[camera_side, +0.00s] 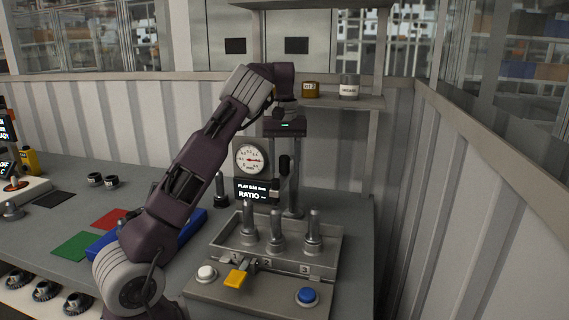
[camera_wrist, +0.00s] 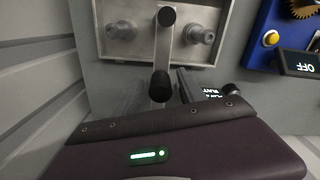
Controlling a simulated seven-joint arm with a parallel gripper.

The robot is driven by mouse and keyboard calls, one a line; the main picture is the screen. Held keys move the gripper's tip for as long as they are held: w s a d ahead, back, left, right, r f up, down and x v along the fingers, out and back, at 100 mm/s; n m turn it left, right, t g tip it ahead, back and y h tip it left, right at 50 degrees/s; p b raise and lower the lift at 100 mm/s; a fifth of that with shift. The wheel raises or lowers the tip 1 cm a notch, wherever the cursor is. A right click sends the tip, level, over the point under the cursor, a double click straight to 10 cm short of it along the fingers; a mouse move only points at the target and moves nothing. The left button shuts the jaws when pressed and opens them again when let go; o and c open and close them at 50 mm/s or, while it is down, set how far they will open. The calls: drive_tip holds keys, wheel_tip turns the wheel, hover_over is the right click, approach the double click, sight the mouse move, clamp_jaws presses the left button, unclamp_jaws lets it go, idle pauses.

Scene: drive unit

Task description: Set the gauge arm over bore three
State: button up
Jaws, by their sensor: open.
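The drive unit's grey housing (camera_side: 225,239) holds three upright grey shafts in a row. The rightmost shaft (camera_side: 314,235) stands behind the label 3. The gauge arm (camera_wrist: 164,50) is a silver bar with black ends in the wrist view. It reaches over the housing between the two visible outer shafts, nearer the middle position than either side. A black knob (camera_side: 285,164) shows by the upright post (camera_side: 293,195) behind the housing. My gripper (camera_side: 285,136) is open above the post and knob, holding nothing.
A dial gauge (camera_side: 250,158) and display (camera_side: 257,190) stand left of the post. A white button (camera_side: 206,273), yellow lever (camera_side: 236,277) and blue button (camera_side: 307,296) are on the front. A shelf (camera_side: 365,101) with two cans is behind. A corrugated wall closes the right side.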

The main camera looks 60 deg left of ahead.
clamp_jaws()
drive_tip(key=shift+r, duration=0.1)
idle(1.2)
